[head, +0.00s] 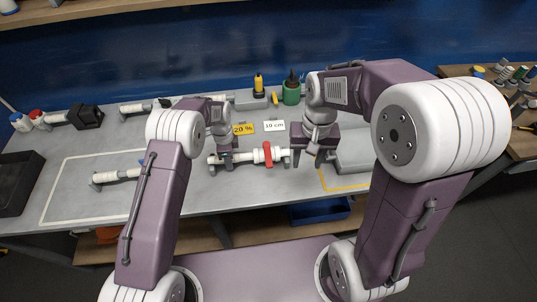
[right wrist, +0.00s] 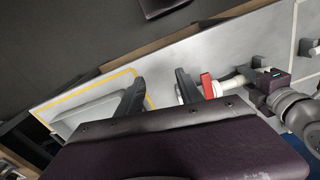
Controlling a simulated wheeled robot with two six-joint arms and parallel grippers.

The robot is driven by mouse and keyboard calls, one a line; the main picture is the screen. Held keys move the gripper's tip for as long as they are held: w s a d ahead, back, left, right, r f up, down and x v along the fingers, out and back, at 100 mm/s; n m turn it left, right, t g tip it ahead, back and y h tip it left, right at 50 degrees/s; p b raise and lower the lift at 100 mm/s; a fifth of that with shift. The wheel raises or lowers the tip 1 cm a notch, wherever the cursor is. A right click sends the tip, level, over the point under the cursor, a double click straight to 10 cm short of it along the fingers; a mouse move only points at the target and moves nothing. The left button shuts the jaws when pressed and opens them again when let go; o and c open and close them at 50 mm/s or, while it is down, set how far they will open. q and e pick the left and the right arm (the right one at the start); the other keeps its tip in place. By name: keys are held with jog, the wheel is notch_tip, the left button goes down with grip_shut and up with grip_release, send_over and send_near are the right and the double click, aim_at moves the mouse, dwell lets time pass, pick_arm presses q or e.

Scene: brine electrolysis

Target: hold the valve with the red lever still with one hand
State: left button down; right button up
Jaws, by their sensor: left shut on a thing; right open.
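The valve with the red lever (head: 268,154) is on a white pipe piece lying across the front middle of the grey bench. The red lever also shows in the right wrist view (right wrist: 207,86). My left gripper (head: 223,158) is shut on the left part of this piece, and its fingers are partly hidden by the wrist. It also appears in the right wrist view (right wrist: 266,80). My right gripper (head: 309,160) is open at the piece's right end. In the right wrist view its two fingers (right wrist: 160,78) stand apart, with the pipe end by one finger.
A yellow "20 %" card (head: 243,129) and a white "10 cm" card (head: 274,126) stand behind the valve. A green pot (head: 291,94) and a yellow bottle (head: 259,84) are farther back. Another white pipe piece (head: 118,175) lies left. A black tray (head: 18,184) sits at the far left.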

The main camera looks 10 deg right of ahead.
notch_tip(320, 180, up, 4)
send_over(268, 159)
jog(key=s+d, duration=0.1)
jog(key=d, duration=0.3)
jog(key=w+a+f+n, duration=0.1)
jog(key=a+f+n, duration=0.1)
jog(key=a+f, duration=0.15)
jog(key=f, duration=1.1)
jog(key=shift+a, duration=0.2)
jog(key=shift+r, duration=0.1)
grip_shut()
